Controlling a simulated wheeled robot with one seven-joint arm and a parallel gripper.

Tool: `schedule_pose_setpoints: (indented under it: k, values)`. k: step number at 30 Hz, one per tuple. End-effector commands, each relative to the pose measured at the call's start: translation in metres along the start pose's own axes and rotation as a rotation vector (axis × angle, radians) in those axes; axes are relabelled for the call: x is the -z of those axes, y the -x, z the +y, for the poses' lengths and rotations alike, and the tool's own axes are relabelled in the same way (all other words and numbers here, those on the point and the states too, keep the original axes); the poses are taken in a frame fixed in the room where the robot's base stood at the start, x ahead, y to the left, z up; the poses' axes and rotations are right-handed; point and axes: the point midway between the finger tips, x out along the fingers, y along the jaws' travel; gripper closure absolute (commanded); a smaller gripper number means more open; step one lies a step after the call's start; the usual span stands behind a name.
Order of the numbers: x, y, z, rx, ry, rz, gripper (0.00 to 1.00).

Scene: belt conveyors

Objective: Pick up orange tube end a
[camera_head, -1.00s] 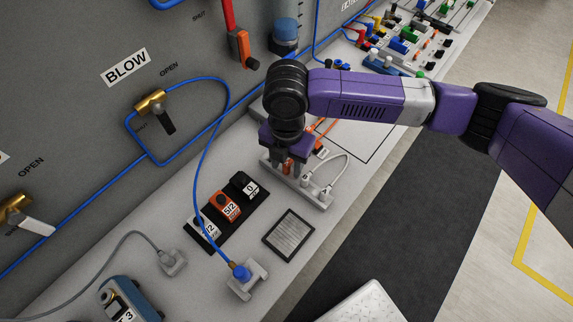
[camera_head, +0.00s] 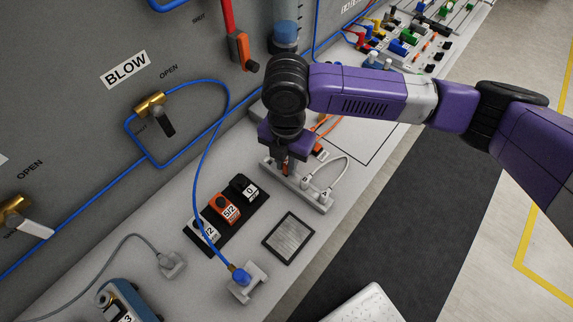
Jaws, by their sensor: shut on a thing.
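My gripper (camera_head: 283,166) points straight down at the left part of a light grey holder (camera_head: 313,199) on the bench. Its fingers are shut on an orange tube end (camera_head: 286,168), of which only a little orange shows between them. I cannot read a letter on this end. More orange tube (camera_head: 327,122) shows behind the gripper, to its right. Whether the held end is still seated in the holder is hidden by the fingers.
White tube ends labelled B (camera_head: 306,181) and A (camera_head: 325,194) stand in the same holder, right of my gripper. A black block with labelled modules (camera_head: 227,209) and a dark grille (camera_head: 288,238) lie in front. A blue tube (camera_head: 201,160) loops at the left.

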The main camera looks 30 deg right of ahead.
Motion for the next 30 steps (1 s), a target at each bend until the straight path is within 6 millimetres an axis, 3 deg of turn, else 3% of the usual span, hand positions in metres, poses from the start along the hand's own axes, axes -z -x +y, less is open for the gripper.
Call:
schedule_pose_setpoints:
  k: [5,18,24,30]
  values:
    - [0.000,0.031,0.001,-0.004,0.003,-0.003,1.00]
    - [0.000,0.147,0.001,-0.004,0.003,-0.003,1.00]
    - [0.000,0.175,0.000,-0.002,0.002,-0.002,1.00]
    - [0.000,0.185,0.000,-0.001,0.002,0.000,1.00]
